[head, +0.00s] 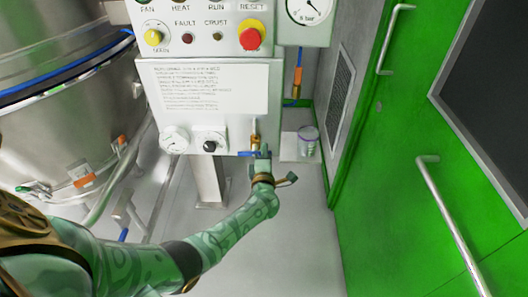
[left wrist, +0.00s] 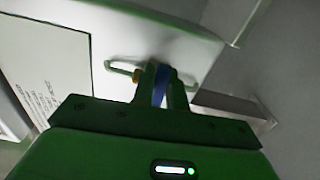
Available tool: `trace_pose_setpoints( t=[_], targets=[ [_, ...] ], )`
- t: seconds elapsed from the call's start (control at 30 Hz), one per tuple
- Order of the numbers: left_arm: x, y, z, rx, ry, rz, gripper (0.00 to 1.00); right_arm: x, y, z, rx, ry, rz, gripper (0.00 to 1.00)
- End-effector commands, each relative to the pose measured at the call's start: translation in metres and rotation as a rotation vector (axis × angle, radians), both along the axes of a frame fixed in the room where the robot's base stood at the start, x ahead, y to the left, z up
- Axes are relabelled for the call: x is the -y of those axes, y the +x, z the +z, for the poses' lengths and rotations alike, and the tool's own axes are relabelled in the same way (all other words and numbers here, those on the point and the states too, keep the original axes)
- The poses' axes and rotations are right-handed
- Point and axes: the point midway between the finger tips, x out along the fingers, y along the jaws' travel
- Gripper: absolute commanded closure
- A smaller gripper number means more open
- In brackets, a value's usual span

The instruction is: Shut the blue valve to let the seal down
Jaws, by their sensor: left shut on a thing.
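The blue valve is at the lower right of the control box. Its blue lever (head: 244,153) shows as a short strip by the fingers, and brass fittings (head: 254,139) sit just above it. My left gripper (head: 262,155) is shut on the lever. In the left wrist view the blue lever (left wrist: 159,86) shows between the two fingers of my left gripper (left wrist: 160,82), close to a bent pipe (left wrist: 122,68) on the panel. The fingers hide part of the lever, so its full angle is hard to tell. My right gripper is not in view.
The control box (head: 215,100) carries knobs, lamps and a red button (head: 250,38). A gauge (head: 309,8) is at its upper right. A steel vessel (head: 60,80) stands left, a green door (head: 430,150) right. A jar (head: 307,141) stands behind the gripper.

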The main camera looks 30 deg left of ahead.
Motion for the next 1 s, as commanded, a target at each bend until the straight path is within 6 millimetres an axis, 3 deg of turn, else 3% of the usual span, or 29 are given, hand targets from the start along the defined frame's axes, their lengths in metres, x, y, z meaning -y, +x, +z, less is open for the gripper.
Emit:
trace_pose_setpoints(
  t=[0.7, 0.73, 0.8, 1.0],
  targets=[
    [0.0017, -0.0002, -0.0040, -0.041, 0.061, -0.004, 1.00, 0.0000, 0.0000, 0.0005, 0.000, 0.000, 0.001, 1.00],
    [0.0017, -0.0002, -0.0040, -0.041, 0.061, -0.004, 0.77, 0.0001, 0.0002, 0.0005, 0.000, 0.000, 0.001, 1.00],
    [0.0015, -0.0003, -0.0038, -0.040, 0.060, -0.003, 0.64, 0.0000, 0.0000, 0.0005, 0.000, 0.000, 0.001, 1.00],
    [0.0007, -0.0002, -0.0031, -0.037, 0.059, -0.002, 0.64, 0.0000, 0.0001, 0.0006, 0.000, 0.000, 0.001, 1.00]
  ],
)
